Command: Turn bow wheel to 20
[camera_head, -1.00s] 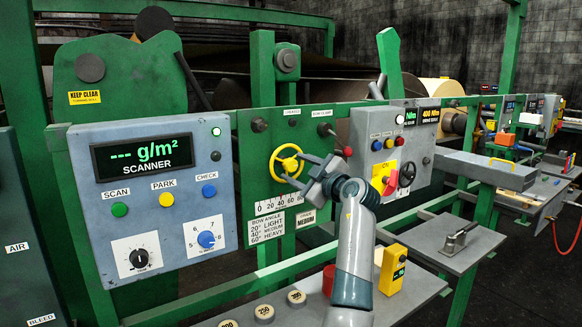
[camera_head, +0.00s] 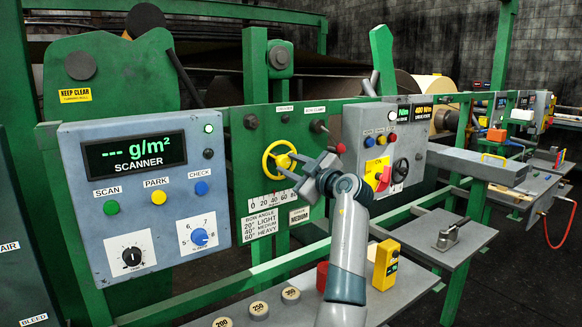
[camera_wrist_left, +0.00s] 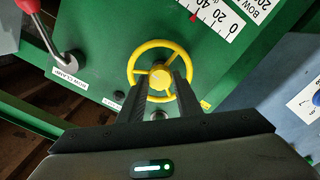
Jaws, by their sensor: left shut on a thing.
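The yellow bow wheel (camera_head: 280,157) is mounted on the green panel, above a white scale (camera_head: 270,199) numbered from 0 upward. My left gripper (camera_head: 289,166) is at the wheel from its right side. In the left wrist view the wheel (camera_wrist_left: 134,66) has its rim and hub at the dark fingers (camera_wrist_left: 160,92), which are shut on it. The scale also shows in the left wrist view (camera_wrist_left: 222,22), with a small red mark near the 20 and 40. The exact reading is hard to tell. My right gripper is out of view.
A red-knobbed bow clamp lever (camera_wrist_left: 70,62) is near the wheel. The grey scanner box (camera_head: 143,190) stands to the left and a grey control box (camera_head: 410,150) to the right. Below is a shelf (camera_head: 398,298) with round weights and a yellow device (camera_head: 386,265).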

